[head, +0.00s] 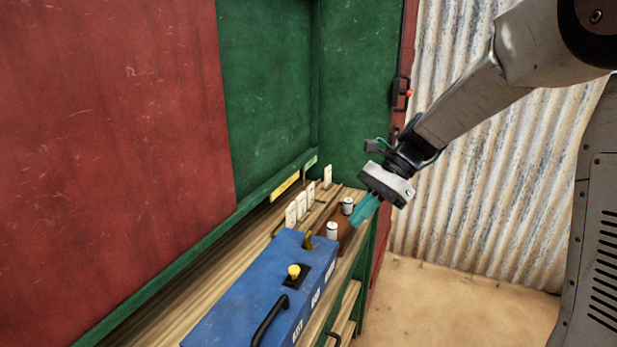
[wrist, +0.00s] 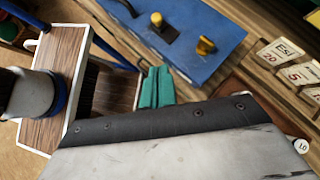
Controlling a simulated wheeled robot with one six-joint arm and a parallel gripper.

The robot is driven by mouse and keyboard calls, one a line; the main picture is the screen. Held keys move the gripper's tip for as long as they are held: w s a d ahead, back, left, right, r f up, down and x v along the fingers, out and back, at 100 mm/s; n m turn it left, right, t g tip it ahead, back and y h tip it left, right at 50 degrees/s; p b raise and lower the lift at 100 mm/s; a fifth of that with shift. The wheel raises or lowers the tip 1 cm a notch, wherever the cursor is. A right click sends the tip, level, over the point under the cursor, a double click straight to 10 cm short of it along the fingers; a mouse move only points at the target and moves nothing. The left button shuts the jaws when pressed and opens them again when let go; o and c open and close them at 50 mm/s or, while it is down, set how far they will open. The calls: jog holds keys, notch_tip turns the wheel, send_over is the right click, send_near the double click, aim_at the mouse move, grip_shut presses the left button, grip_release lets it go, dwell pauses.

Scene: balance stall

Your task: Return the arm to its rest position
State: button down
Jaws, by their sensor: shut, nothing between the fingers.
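My gripper (head: 363,210) hangs over the right end of the wooden counter (head: 188,314) in the head view, at the end of my arm reaching in from the upper right. Its teal fingers are together with nothing between them; they also show in the wrist view (wrist: 157,88). In the head view the fingers overlap the brown block and the small white cylinders behind them, so I cannot tell how far apart they are.
A blue box (head: 248,290) with a yellow knob (head: 294,271) and a black handle stands on the counter. White cards (head: 303,205) stand behind it. Two white cylinders (head: 332,231) are near the gripper. A corrugated wall (head: 470,190) is at right, with open sandy floor (head: 440,300) below.

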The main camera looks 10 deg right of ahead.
jog(key=s+d+r+n+t+h, duration=0.1)
jog(key=s+d+n+h, duration=0.1)
jog(key=s, duration=0.7)
jog(key=s+d+r+n+t+h, duration=0.1)
jog(key=s+d+n+h, duration=0.2)
jog(key=s+n, duration=0.4)
jog(key=s+d+r+n+t+h, duration=0.1)
jog(key=s+n, duration=0.4)
jog(key=s, duration=0.5)
jog(key=shift+s+d+r+t+h, duration=0.35)
jog(key=shift+d+t+h, duration=0.3)
jog(key=shift+h, duration=0.65)
jog(key=c, duration=2.1)
grip_release()
jog(key=shift+c, duration=0.2)
